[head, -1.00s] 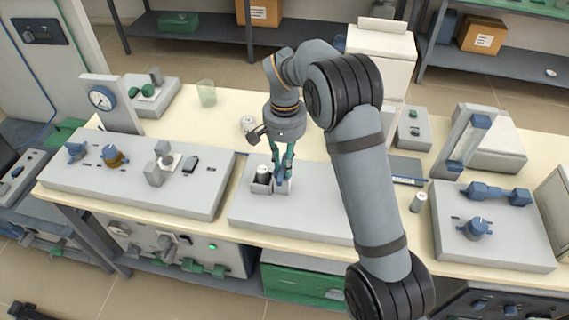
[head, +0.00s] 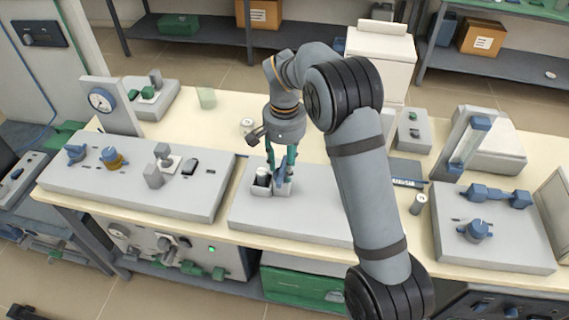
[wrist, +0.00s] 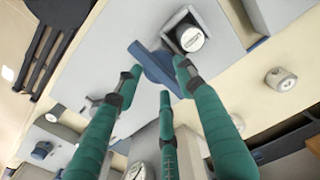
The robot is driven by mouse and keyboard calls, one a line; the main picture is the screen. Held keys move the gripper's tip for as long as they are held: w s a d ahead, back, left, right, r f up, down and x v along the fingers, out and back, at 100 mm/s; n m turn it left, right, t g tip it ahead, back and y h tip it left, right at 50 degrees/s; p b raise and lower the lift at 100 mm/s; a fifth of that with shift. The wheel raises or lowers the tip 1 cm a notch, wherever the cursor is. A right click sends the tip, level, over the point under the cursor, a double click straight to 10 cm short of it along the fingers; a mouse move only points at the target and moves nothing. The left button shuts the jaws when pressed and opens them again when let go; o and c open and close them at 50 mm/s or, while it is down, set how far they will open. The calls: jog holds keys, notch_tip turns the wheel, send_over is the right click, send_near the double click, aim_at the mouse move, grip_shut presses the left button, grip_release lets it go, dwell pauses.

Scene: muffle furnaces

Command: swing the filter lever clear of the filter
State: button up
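The filter (head: 263,177) is a white-capped dark cylinder standing in a square grey holder on the middle panel. In the wrist view, the filter's white cap (wrist: 191,39) is fully visible. The blue filter lever (head: 281,177) stands at the holder's right side in the head view. In the wrist view, the lever (wrist: 153,67) runs diagonally beside the holder, not over the cap. My gripper (head: 283,177) points down over the lever. Its teal fingertips (wrist: 160,75) are spread around the lever, with gaps visible. Whether any finger touches it is unclear.
A grey panel with knobs (head: 120,185) lies to the left. A panel with blue valves (head: 495,245) lies to the right. The middle panel (head: 315,215) is bare to the right of the lever.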

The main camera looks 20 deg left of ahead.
aim_at(284, 168)
notch_tip(284, 168, up, 12)
dwell(0.6)
jog(key=shift+f, duration=0.1)
dwell(0.5)
notch_tip(284, 168, down, 12)
jog(key=shift+r, duration=0.1)
dwell(0.4)
dwell(0.3)
